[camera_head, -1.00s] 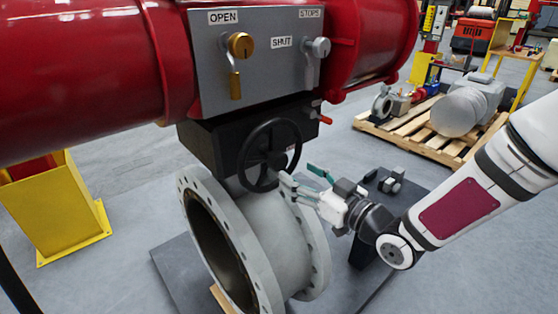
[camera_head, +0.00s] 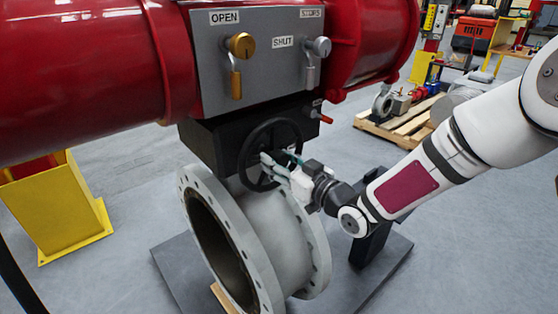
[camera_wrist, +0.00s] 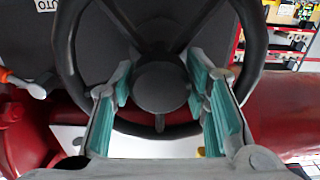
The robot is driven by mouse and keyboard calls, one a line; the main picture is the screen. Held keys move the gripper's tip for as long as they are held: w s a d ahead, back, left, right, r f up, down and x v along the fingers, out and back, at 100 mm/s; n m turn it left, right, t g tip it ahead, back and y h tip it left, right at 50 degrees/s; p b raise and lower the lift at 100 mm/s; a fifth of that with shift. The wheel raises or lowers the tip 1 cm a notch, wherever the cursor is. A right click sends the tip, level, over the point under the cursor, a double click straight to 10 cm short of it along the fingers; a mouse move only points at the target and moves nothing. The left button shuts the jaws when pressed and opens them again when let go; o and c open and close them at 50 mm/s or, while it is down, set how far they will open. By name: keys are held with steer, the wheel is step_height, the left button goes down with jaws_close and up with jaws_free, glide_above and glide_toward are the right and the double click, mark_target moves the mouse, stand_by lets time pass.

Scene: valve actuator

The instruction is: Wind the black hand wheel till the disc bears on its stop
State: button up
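The black hand wheel (camera_head: 243,162) sits on the front of the black gearbox (camera_head: 207,148), above the grey flanged valve body (camera_head: 263,291). In the wrist view the wheel's rim (camera_wrist: 64,45), spokes and round hub (camera_wrist: 160,87) fill the middle. My gripper (camera_head: 277,164) is at the wheel from the right. In the wrist view my gripper (camera_wrist: 160,80) is open, with one green-padded finger on each side of the hub and gaps to it. I cannot tell whether the fingers touch the spokes. The disc is not seen inside the dark bore.
Above is the red actuator (camera_head: 85,80) with a grey panel (camera_head: 255,85) carrying OPEN and SHUT labels and two levers. A small orange-red handle (camera_head: 321,117) sticks out right of the gearbox. A yellow stand (camera_head: 52,210) is at left, a pallet (camera_head: 400,128) behind right.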

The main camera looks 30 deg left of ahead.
jaws_close()
